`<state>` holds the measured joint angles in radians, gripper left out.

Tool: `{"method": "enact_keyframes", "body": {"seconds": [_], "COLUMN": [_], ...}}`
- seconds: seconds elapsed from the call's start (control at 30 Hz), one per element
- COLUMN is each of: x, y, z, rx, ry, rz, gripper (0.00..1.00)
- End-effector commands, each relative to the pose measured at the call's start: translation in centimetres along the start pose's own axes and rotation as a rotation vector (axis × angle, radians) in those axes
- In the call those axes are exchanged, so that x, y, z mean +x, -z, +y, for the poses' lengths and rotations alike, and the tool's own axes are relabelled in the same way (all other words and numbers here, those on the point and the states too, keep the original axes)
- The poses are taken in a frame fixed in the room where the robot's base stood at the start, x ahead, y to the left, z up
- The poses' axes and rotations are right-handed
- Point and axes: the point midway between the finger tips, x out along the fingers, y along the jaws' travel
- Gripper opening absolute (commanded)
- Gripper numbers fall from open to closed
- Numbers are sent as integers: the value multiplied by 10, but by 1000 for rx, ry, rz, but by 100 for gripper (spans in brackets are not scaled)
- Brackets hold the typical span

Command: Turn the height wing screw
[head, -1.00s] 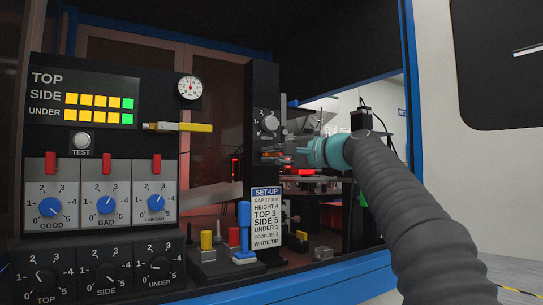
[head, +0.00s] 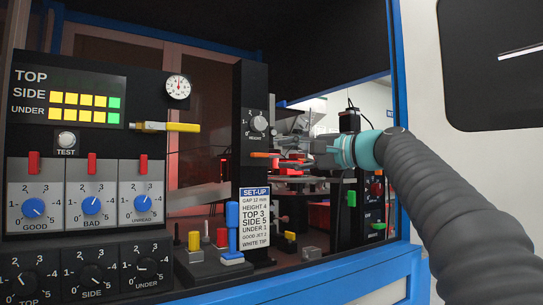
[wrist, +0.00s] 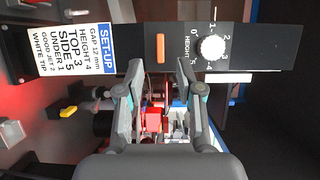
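The black column (head: 251,85) carries a HEIGHT dial (head: 258,123), a light knob with a 0 to 5 scale. Below it sits an orange bar (head: 265,154), probably the wing screw, lying crosswise to the column. In the wrist view the column lies sideways, with the orange bar (wrist: 160,47) beside the dial knob (wrist: 211,48); the knob's exact reading is unclear. My gripper (head: 318,147) is right of the column, apart from it. In the wrist view its two fingers (wrist: 160,88) are spread with nothing held, below the orange bar.
The SET-UP card (head: 255,217) on the column reads HEIGHT 4. A blue-topped post (head: 232,214) and several small coloured knobs stand at its foot. A control panel (head: 90,140) fills the left. The blue frame (head: 402,120) edges the opening at right.

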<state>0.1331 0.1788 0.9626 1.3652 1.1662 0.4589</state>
Motion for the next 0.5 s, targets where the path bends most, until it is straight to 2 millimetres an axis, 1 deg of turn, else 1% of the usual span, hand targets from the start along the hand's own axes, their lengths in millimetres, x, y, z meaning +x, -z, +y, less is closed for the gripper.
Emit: {"method": "enact_keyframes", "body": {"seconds": [0.03,0.1,0.2,0.33,0.5], "x": [-9,-19,-29,-35,-36], "y": [0,1,0,-1,-1], "z": [0,0,0,0,0], "rx": [0,1,0,0,0], "ry": [0,-1,0,-1,-1], "rz": [2,3,1,-1,-2], "gripper": [36,36,36,36,36]}}
